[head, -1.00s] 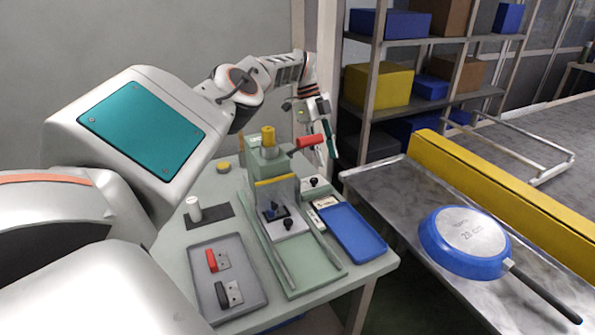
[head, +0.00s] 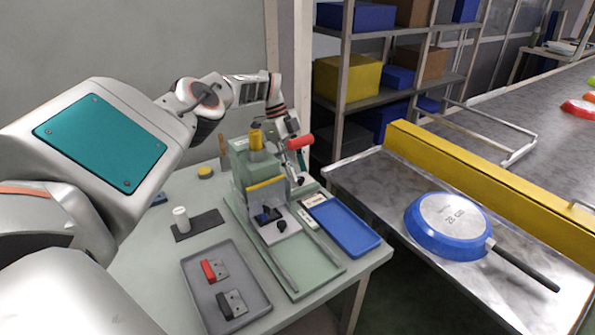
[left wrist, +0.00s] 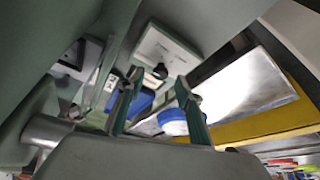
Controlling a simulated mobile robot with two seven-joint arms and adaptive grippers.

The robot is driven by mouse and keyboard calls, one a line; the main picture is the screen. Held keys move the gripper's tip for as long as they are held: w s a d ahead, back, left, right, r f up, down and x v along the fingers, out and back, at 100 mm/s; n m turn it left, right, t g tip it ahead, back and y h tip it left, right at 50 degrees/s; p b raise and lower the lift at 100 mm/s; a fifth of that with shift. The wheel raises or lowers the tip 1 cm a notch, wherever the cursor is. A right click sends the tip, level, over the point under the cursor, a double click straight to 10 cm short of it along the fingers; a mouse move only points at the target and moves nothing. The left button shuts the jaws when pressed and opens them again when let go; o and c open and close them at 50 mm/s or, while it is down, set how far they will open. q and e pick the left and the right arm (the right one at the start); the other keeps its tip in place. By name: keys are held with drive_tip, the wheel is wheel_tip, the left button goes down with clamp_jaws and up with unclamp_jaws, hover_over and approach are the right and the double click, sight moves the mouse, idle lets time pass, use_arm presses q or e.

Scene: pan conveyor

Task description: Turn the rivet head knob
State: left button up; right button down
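A green riveting press (head: 240,160) with a yellow cap (head: 256,139) and a red handle (head: 300,142) stands on the table. A pale box (head: 309,188) with a small black knob (head: 301,181) sits at its right side. In the left wrist view the black knob (left wrist: 160,72) stands out from the pale box (left wrist: 165,48), beyond and between my fingertips. My left gripper (left wrist: 157,82) is open, its two green fingers apart and apparently not touching the knob. My right gripper is not in view.
A blue tray (head: 347,228) lies right of the press. A grey tray (head: 255,278) with red and black handled parts lies in front. A blue pan (head: 445,225) lies upside down on the metal conveyor (head: 365,180). Shelves stand behind.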

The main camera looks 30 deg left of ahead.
use_arm(q)
drive_tip(key=shift+x, duration=0.85)
clamp_jaws()
